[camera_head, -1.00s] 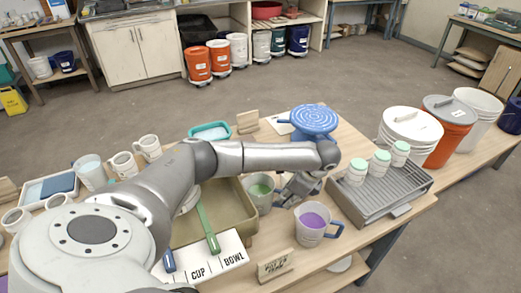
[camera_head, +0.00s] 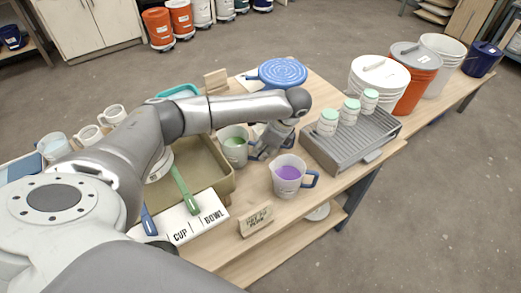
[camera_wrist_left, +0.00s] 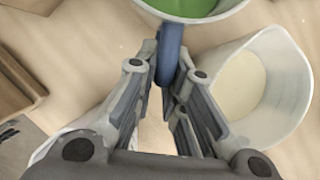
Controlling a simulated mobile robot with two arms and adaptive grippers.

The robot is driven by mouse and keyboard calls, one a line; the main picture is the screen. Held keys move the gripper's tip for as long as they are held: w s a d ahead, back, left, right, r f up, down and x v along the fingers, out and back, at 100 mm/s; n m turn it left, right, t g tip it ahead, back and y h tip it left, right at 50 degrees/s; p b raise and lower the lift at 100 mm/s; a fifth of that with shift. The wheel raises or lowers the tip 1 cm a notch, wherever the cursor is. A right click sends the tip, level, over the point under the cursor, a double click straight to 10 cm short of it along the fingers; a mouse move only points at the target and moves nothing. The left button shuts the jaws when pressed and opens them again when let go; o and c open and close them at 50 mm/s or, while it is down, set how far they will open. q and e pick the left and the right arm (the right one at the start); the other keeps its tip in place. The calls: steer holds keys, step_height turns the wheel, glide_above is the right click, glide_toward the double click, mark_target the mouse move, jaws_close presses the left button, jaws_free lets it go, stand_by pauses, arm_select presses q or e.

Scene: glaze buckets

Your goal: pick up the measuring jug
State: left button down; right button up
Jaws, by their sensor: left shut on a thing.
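A pale measuring jug (camera_head: 235,150) with green liquid stands on the wooden table, right of the tan tray, in the head view. In the wrist view its rim and green contents (camera_wrist_left: 190,6) show at the top, with its blue handle (camera_wrist_left: 170,50) between my fingers. My left gripper (camera_head: 268,145) is shut on that handle; in the wrist view (camera_wrist_left: 170,95) the fingers lie on both sides of it. A second pale jug (camera_head: 287,183) with purple liquid and a blue handle stands closer to the table's front edge. My right gripper is not in view.
In the wrist view a pale vessel (camera_wrist_left: 285,90) with cream contents stands close beside my fingers. A grey ridged rack (camera_head: 350,150) with white jars is at right, buckets (camera_head: 415,75) behind it. A tan tray (camera_head: 215,185) and label board (camera_head: 185,225) lie left.

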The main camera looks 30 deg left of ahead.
arm_select(q)
steer(key=shift+r+b, duration=0.5)
steer(key=shift+r, duration=3.8)
